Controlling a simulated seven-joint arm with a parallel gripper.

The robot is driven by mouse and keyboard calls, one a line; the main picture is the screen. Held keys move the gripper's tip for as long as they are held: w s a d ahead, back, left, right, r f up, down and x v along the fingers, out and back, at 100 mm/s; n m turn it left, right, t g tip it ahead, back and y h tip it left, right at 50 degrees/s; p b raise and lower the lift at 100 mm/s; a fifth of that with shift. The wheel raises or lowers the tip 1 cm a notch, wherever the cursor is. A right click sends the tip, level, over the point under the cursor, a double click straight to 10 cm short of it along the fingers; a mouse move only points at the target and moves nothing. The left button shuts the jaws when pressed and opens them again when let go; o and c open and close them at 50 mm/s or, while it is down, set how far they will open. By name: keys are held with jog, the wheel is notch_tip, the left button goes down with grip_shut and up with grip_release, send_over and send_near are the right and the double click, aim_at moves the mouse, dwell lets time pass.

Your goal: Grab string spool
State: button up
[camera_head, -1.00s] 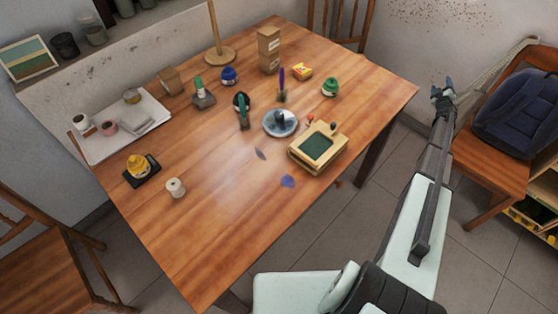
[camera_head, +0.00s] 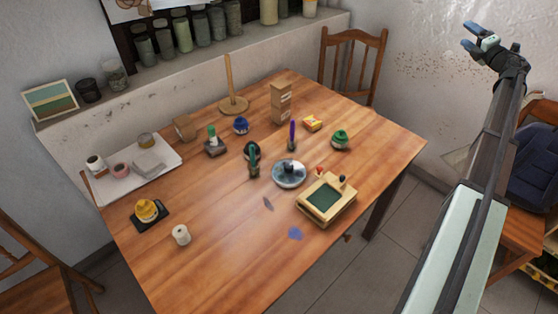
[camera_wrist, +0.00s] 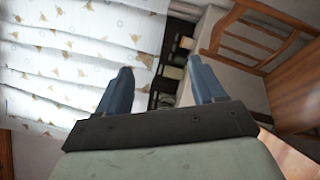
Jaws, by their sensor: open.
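A small white spool (camera_head: 181,235), which looks like the string spool, stands upright on the wooden table (camera_head: 215,275) near its front left edge. My gripper (camera_head: 469,36) is raised high at the upper right of the head view, in front of the wall and far from the spool. Its two blue fingers are apart with nothing between them. In the wrist view my gripper (camera_wrist: 160,75) is also open and empty, and the spool is not seen there.
A yellow ball-like item (camera_head: 146,210) sits on a black pad beside the spool. Several small items and a sand-coloured box (camera_head: 326,200) fill the table's middle. The front table area is mostly clear. Chairs stand around.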

jog(key=w+a+r+m+t+h, duration=0.15)
jog(key=a+r, duration=0.45)
jog(key=a, duration=0.6)
jog(key=w+a+r+m+t, duration=0.15)
jog(key=a+r, duration=0.45)
jog(key=a, duration=0.7)
jog(key=s+a+f+m+g+h, duration=0.1)
jog(key=a+f+m+h, duration=0.2)
jog(key=a, duration=0.6)
jog(key=s+a+f+m+g+h, duration=0.1)
jog(key=a+f+m+g, duration=0.2)
jog(key=a, duration=0.6)
jog(key=s+a+f+m+h, duration=0.1)
jog(key=a+f+m+h, duration=0.3)
jog(key=a, duration=0.5)
jog(key=s+a+f+m+g+y, duration=0.1)
jog(key=s+a+f+g, duration=0.1)
jog(key=s+a+f, duration=0.35)
jog(key=s+a+f+m+g+y, duration=0.1)
jog(key=s+a+f+g+y, duration=0.1)
jog(key=a, duration=0.6)
jog(key=n+g, duration=0.5)
jog(key=g, duration=0.9)
send_over(180, 231)
notch_tip(180, 231, down, 17)
jog(key=shift+y, duration=0.45)
jog(key=shift+f, duration=6.7)
